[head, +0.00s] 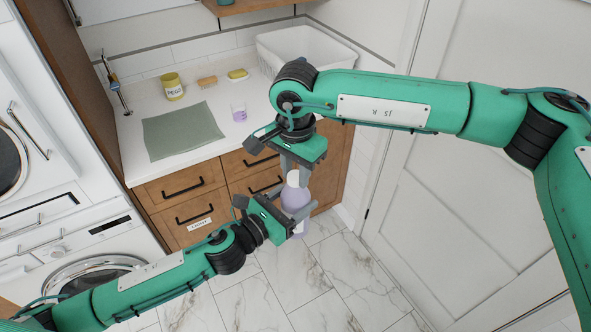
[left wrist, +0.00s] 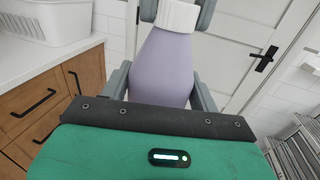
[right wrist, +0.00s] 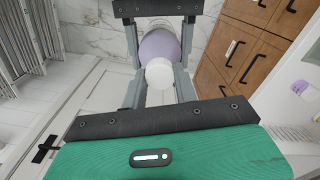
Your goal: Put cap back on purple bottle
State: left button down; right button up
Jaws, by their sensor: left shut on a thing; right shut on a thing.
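The purple bottle (head: 295,199) is upright in the air in front of the drawers. My left gripper (head: 294,217) is shut around its body; the body also shows in the left wrist view (left wrist: 163,65). The white cap (head: 293,178) is at the bottle's top, between the fingers of my right gripper (head: 293,172), which is shut on it from above. In the left wrist view the cap (left wrist: 178,15) meets the bottle's neck with no clear gap. In the right wrist view the cap (right wrist: 158,74) lies in line with the bottle (right wrist: 158,46). Whether it is seated is hidden.
The white counter (head: 140,130) holds a green mat (head: 182,130), a yellow pot (head: 172,87), a brush (head: 207,82), a yellow soap dish (head: 237,74), a small purple cup (head: 239,113) and a white basket (head: 300,45). Wooden drawers (head: 180,185) are behind the grippers. A white door (head: 470,160) stands at right.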

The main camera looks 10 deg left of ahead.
jog(key=m, duration=0.7)
jog(key=shift+m, duration=0.3)
jog(key=m, duration=0.7)
jog(key=o, duration=1.1)
jog(key=shift+r, duration=2.25)
jog(key=shift+c, duration=0.4)
